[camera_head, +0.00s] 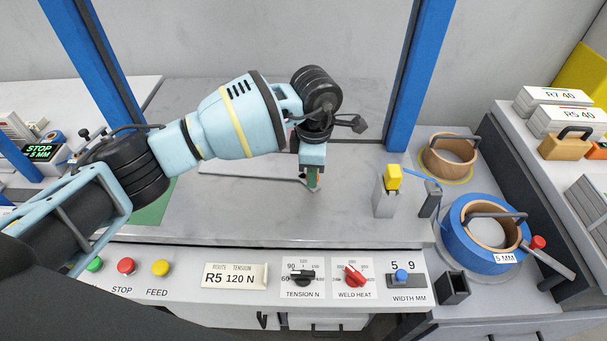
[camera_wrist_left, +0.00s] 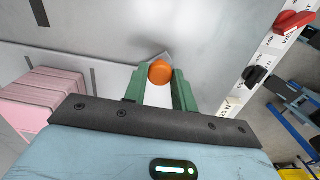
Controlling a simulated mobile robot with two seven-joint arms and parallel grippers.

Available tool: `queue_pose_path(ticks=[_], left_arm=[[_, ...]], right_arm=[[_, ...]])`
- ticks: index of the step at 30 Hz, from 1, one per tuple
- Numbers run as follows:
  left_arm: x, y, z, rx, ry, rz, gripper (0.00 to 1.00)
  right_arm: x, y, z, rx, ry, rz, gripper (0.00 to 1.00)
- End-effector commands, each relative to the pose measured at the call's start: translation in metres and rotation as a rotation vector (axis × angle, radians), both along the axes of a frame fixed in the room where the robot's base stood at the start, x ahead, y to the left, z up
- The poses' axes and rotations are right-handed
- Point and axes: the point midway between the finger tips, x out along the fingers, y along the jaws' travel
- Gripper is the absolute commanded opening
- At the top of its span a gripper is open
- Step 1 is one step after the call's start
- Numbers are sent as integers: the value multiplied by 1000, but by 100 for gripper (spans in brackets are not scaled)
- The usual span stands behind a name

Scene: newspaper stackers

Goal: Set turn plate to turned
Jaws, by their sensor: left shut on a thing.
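The left gripper (camera_head: 313,178) points down at the middle of the grey bench top. Its green fingers are shut on an orange knob (camera_wrist_left: 160,72), seen between the fingertips in the left wrist view. A flat pale plate (camera_head: 240,166) lies on the bench by the gripper. A pale pointed piece also shows beneath the fingers in the wrist view (camera_wrist_left: 156,96). I take the knob to be the turn plate's, but the join between them is hidden. My left arm covers part of the plate. My right gripper is not in view.
Blue posts (camera_head: 414,75) stand either side of the bench. At right are a yellow-topped block (camera_head: 392,179) and a blue tape roll (camera_head: 467,246). Buttons and dials (camera_head: 352,276) line the front panel. A pink stack (camera_wrist_left: 40,100) stands left in the wrist view.

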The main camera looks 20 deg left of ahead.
Motion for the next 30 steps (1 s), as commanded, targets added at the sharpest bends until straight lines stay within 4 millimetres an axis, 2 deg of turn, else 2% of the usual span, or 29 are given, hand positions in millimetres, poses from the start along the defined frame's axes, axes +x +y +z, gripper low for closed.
queue_pose_path(ticks=[9,27,28,30], left_arm=[[14,-8,1,0,-3,76,0],[18,-10,3,-3,-10,98,0],[19,-10,3,-3,-10,98,29],[18,-10,3,-3,-10,97,38]], right_arm=[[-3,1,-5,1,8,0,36],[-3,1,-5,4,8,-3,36],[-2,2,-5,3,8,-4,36],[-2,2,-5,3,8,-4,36]])
